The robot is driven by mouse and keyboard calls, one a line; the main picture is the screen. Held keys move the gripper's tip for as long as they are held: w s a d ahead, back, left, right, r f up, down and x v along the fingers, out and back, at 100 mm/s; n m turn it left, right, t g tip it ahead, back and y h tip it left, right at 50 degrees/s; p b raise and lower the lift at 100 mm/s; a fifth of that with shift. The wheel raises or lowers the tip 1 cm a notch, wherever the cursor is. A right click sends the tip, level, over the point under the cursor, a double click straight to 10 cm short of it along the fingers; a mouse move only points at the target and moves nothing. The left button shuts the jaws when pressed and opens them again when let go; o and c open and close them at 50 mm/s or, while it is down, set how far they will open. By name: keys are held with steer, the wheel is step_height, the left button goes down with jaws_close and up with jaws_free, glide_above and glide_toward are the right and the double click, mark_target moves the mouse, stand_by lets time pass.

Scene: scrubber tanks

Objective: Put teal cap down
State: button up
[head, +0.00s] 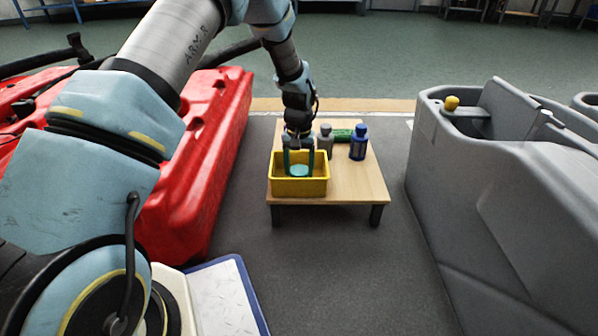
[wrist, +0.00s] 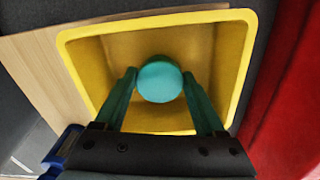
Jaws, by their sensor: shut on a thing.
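The teal cap (head: 300,170) is round and sits between the fingers of my gripper (head: 300,166), inside the outline of the yellow bin (head: 287,187). In the wrist view the teal cap (wrist: 160,79) shows at the fingertips of my gripper (wrist: 158,84), which is shut on it. The yellow bin (wrist: 84,62) surrounds the cap on all sides in that view. I cannot tell whether the cap touches the bin floor. The bin stands at the front left of a low wooden table (head: 353,190).
A grey bottle (head: 325,142), a blue bottle (head: 358,146) and a green item (head: 342,134) stand behind the bin. A red tank (head: 205,150) is at the left and a grey tank (head: 500,180) at the right. The table's front right is bare.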

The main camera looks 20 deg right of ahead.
steer(key=o, duration=1.5)
steer(key=shift+f, duration=0.1)
